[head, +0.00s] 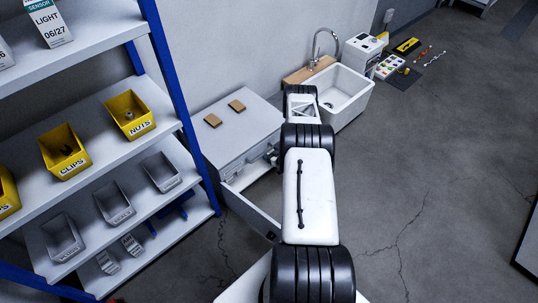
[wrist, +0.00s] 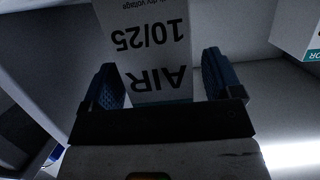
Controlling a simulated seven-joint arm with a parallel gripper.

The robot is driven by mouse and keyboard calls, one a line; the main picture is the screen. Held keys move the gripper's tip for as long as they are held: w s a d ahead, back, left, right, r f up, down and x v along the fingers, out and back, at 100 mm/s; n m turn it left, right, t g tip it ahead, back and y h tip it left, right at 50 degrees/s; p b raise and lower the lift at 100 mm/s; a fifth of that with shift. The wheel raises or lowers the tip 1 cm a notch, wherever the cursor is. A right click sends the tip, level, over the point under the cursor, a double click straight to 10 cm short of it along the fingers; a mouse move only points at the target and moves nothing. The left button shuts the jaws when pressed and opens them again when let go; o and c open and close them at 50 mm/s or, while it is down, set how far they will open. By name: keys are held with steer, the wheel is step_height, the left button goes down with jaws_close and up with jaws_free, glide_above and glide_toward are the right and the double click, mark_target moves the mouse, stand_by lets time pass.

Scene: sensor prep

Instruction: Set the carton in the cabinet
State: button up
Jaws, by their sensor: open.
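A white carton (wrist: 148,45) fills the top middle of the wrist view, its print "AIR 10/25" upside down. My gripper (wrist: 158,70) is open, with one blue finger pad at each side of this carton. A gap shows beside the right finger; I cannot tell whether the left finger touches it. The grey cabinet (head: 240,128) stands by the wall in the head view, its door (head: 252,212) swung open. The wrist view is dim and enclosed.
Another carton (wrist: 300,28) with a teal band is at the wrist view's upper right. A shelf rack (head: 95,115) with yellow and grey bins stands left, with a "LIGHT 06/27" carton (head: 48,22) on top. A sink (head: 345,92) stands beyond the cabinet. Open floor lies right.

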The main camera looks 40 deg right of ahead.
steer(key=v, duration=1)
steer(key=shift+s, duration=0.3)
steer(key=shift+d+r, duration=0.1)
steer(key=shift+r, duration=0.05)
stand_by(0.5)
